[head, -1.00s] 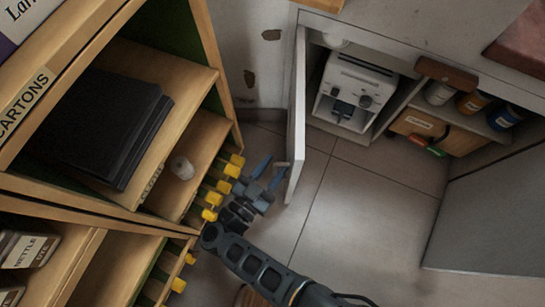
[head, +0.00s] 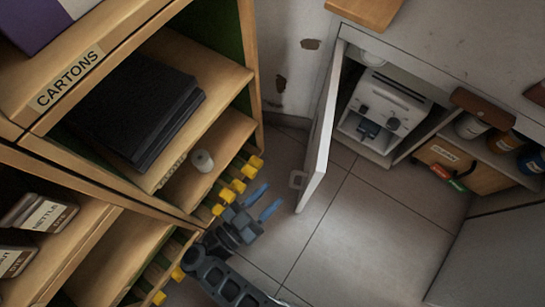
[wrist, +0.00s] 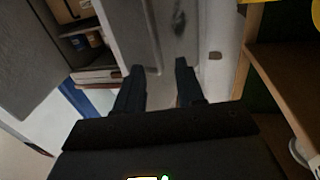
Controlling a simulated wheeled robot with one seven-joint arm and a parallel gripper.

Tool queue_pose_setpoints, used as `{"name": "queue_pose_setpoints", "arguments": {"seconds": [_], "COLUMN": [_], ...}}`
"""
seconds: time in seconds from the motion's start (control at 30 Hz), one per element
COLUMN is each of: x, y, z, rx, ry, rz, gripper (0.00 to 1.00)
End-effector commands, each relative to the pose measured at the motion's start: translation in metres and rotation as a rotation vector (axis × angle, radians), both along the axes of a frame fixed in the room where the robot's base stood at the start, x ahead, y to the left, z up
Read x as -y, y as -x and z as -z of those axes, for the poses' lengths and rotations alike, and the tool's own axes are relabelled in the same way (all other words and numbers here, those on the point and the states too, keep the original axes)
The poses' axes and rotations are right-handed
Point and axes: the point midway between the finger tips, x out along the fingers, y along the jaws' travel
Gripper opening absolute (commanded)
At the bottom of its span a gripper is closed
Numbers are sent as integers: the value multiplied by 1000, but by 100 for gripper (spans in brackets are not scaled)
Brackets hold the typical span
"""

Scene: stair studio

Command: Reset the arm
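My gripper (head: 264,200) is in the lower middle of the head view, with its two blue fingers apart and nothing between them. It is over the floor, just right of the shelf's yellow-ended pegs and left of the open cabinet door. In the wrist view my gripper (wrist: 160,70) also shows its two dark fingers spread, with a gap between them. My arm reaches in from the bottom edge of the head view.
A wooden shelf (head: 224,70) with black cartons (head: 135,110) and a white roll (head: 203,161) stands left. Yellow-ended pegs (head: 238,186) stick out from it. A cabinet door (head: 319,140) hangs open beside a white machine (head: 385,105). The tiled floor (head: 365,235) is clear.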

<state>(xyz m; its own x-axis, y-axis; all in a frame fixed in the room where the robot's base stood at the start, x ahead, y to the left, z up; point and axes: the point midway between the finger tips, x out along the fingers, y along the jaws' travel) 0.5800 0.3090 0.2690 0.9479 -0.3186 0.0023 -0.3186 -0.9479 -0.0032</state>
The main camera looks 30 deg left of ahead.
Motion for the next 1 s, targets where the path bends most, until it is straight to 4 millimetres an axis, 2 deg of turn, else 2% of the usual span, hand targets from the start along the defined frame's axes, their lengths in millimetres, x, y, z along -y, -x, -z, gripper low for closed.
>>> {"name": "queue_pose_setpoints", "arguments": {"seconds": [0.67,0.83,1.0], "x": [4,21,45], "y": [3,16,30], "z": [3,11,3], "rx": [-5,-17,3], "ry": [-23,-143,-305], "rz": [-10,-68,-138], "gripper": [38,38,38]}}
